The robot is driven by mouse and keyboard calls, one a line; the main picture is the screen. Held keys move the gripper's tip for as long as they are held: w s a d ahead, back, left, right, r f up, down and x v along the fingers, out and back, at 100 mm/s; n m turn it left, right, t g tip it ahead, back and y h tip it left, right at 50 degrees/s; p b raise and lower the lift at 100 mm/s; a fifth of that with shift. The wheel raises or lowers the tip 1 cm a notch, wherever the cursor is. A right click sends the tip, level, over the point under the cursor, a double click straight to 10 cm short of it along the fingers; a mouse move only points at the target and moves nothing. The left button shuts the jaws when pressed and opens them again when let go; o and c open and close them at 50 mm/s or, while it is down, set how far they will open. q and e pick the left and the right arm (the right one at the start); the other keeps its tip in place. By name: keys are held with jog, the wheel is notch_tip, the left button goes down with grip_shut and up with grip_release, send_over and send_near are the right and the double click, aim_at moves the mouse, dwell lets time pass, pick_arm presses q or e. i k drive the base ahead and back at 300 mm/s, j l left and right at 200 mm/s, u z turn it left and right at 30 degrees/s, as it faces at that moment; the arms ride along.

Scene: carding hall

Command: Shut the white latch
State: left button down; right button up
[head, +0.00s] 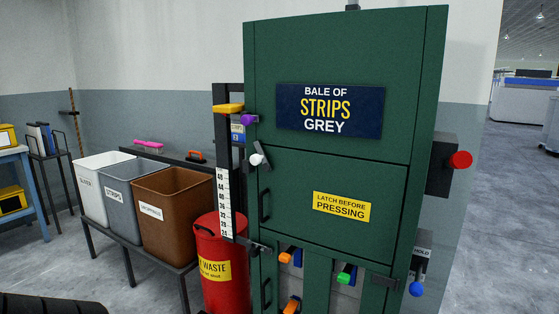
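The white latch (257,159) sits on the left edge of the tall green press (275,60), about level with the top of its middle door (370,180). Neither of my grippers is in view.
A purple knob (247,119) sits above the white latch, and a yellow block (228,108) at its upper left. Orange (285,257), green (343,278), blue (416,289) and red (460,160) knobs are around the press. A red waste bin (222,280) and open bins (172,205) stand left.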

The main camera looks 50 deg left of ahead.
aim_at(256, 159)
jog(key=u, duration=1.65)
